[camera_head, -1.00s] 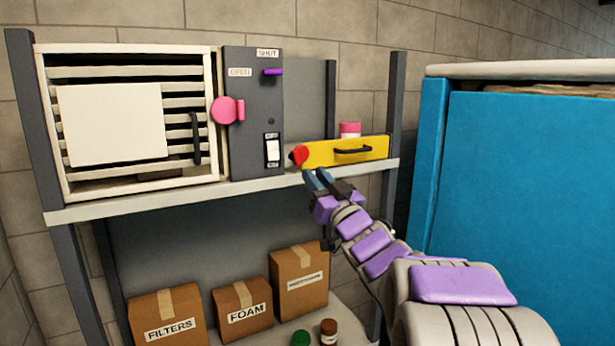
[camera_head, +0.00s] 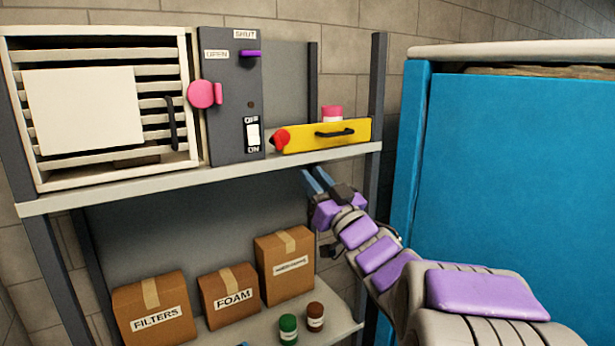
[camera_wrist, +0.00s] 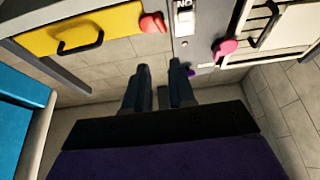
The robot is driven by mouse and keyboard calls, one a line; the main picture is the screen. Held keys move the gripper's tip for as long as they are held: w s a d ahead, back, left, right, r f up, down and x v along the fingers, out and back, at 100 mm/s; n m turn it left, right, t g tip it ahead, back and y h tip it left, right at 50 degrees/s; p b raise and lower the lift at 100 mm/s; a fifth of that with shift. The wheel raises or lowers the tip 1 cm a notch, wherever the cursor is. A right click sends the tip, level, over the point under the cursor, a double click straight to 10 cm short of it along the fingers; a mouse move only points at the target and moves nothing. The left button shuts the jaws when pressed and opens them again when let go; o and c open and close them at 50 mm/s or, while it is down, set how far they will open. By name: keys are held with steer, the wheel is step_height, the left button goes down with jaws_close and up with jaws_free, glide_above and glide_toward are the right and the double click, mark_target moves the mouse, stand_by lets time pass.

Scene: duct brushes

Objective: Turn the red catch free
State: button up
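The red catch (camera_head: 281,138) sits on the left end of the yellow drawer front (camera_head: 345,131), beside the dark panel. It also shows in the wrist view (camera_wrist: 152,23), beyond the fingertips, where the scene looks upside down. How far it is turned is hard to tell. My gripper (camera_head: 316,176) is below and to the right of the catch, under the shelf's front edge in the head view, and not touching it. In the wrist view my gripper (camera_wrist: 159,68) has its two fingers apart with nothing between them.
The dark panel (camera_head: 232,85) carries a pink knob (camera_head: 203,94), a purple lever (camera_head: 250,52) and a switch (camera_head: 253,134). A white slatted vent (camera_head: 185,120) is at left. Boxes and jars stand on the lower shelf (camera_head: 335,322). A blue cabinet (camera_head: 510,170) bounds the right.

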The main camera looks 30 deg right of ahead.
steer(key=shift+s+a+f, duration=0.25)
steer(key=shift+s+a, duration=0.05)
steer(key=shift+s, duration=0.3)
steer(key=shift+s+a+f, duration=0.2)
steer(key=shift+s+a, duration=0.05)
steer(key=shift+s, duration=0.35)
steer(key=shift+d+f, duration=0.1)
steer(key=shift+d, duration=0.45)
